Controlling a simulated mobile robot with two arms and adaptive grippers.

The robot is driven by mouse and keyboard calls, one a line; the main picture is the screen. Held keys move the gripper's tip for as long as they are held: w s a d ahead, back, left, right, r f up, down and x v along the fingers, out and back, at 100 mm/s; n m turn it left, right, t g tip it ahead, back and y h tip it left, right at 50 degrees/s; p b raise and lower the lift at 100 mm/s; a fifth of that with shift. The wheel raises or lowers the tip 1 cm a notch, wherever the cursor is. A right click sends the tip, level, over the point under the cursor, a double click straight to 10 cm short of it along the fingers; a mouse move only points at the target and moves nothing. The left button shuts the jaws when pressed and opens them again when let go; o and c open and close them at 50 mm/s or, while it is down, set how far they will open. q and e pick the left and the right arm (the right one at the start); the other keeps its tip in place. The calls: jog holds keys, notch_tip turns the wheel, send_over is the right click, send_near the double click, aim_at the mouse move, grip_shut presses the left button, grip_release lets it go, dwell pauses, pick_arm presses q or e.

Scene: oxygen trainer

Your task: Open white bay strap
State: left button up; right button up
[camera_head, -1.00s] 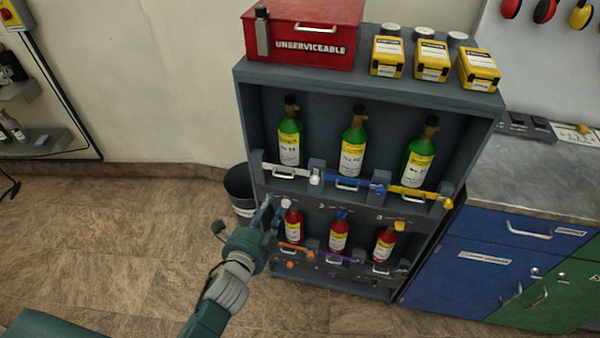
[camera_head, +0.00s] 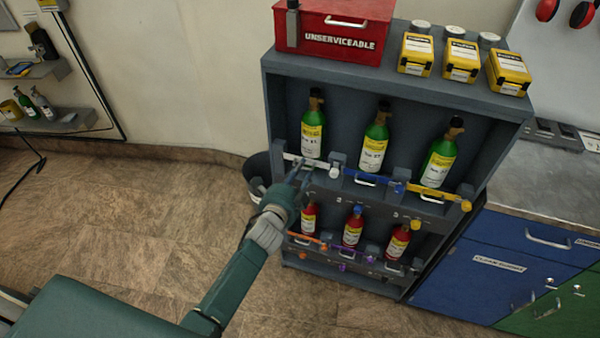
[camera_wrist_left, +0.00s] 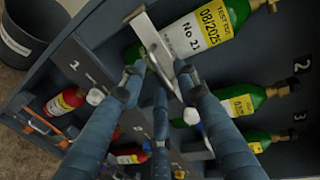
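The white strap (camera_head: 291,157) crosses in front of the left green bottle (camera_head: 312,132) in the upper row of the rack, with a white knob (camera_head: 334,172) at its right end. In the left wrist view the white strap (camera_wrist_left: 149,36) runs down past a metal handle toward the white knob (camera_wrist_left: 191,116). My left gripper (camera_head: 302,173) is at this strap, partly covering it. Its fingertips (camera_wrist_left: 162,78) are spread apart around the handle area, and I cannot tell whether they touch it. The strap spans the bay. My right gripper is out of view.
Blue strap (camera_head: 372,179) and yellow strap (camera_head: 438,196) cross the neighbouring upper bays. Red bottles (camera_head: 353,229) stand in the lower row. A dark bin (camera_head: 258,170) is left of the rack (camera_head: 400,88). The floor to the left is clear.

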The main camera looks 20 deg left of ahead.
pick_arm(q)
grip_shut()
jog(key=shift+s, duration=0.1)
